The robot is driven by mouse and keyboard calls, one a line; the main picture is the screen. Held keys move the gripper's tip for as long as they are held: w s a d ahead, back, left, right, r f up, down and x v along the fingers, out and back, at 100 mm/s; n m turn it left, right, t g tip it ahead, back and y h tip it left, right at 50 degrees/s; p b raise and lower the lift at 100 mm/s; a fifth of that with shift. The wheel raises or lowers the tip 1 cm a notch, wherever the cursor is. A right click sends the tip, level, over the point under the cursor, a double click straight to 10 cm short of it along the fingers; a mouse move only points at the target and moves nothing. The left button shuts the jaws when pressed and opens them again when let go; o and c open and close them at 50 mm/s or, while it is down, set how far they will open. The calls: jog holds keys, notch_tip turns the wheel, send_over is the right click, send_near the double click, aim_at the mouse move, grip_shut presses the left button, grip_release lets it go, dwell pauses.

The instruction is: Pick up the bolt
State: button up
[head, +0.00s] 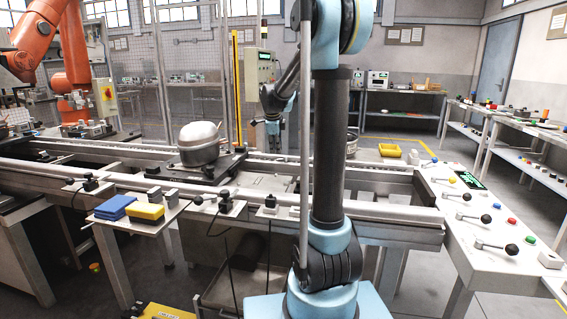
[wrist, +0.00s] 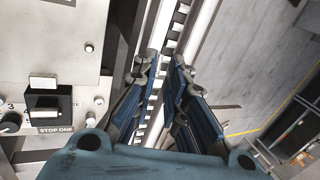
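I cannot make out a bolt in either view; it may be hidden or too small to tell. My gripper (wrist: 164,62) shows in the wrist view with its two dark blue fingers apart and nothing between them. Behind the gap are a rail with pale blocks and, to the right, grey floor. In the head view my gripper (head: 272,130) hangs pointing down behind the conveyor, right of the compressor (head: 199,143). It is small and partly dark there. The compressor is a rounded metal body on a dark pallet (head: 208,169).
In the head view, blue (head: 115,207) and yellow (head: 147,211) blocks lie on a side shelf. A yellow tray (head: 390,150) and a lever panel (head: 480,215) are right. An orange robot (head: 75,75) stands left.

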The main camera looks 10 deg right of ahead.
aim_at(278, 162)
jog(key=shift+x, duration=2.65)
jog(key=shift+d, duration=0.2)
grip_shut()
jog(key=shift+r, duration=0.1)
